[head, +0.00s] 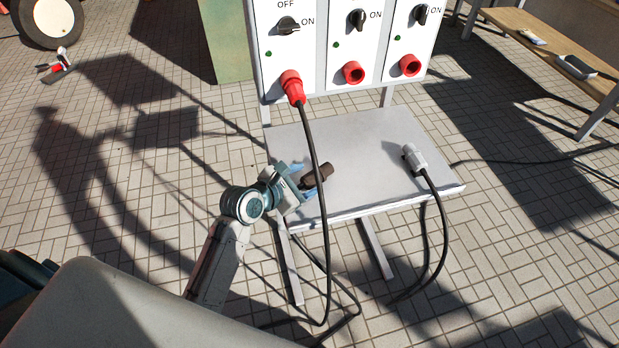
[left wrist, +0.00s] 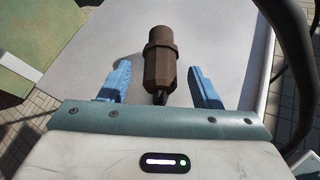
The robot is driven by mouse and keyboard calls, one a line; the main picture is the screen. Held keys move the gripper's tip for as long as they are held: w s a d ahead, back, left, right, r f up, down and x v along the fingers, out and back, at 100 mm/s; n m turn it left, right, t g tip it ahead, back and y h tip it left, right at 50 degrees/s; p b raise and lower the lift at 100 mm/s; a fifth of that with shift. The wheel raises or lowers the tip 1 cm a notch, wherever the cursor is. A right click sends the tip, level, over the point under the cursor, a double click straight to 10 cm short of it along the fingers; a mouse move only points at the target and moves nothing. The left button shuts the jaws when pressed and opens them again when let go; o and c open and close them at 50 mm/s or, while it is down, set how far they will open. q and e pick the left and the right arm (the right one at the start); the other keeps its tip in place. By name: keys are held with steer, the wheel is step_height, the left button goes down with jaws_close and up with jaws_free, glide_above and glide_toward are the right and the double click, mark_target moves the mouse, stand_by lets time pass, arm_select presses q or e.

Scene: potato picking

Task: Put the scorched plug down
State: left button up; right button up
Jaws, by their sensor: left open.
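The scorched plug (head: 317,175) is dark brown and lies on the grey metal shelf (head: 360,134) below the switch panel. In the left wrist view the plug (left wrist: 160,64) lies between the two blue fingers, with a clear gap on each side. My left gripper (head: 304,181) is open at the shelf's front left part, around the plug's near end and not gripping it. It also shows in the left wrist view (left wrist: 160,84). My right gripper is not in view.
A red plug (head: 292,86) sits in the left socket, its black cable hanging in front of the shelf. A grey-white plug (head: 414,158) with a cable lies on the shelf's right side. Two red sockets are empty. A wooden bench (head: 545,50) stands at right.

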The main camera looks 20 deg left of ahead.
arm_select(q)
steer(key=v, duration=0.9)
steer(key=shift+s, duration=0.2)
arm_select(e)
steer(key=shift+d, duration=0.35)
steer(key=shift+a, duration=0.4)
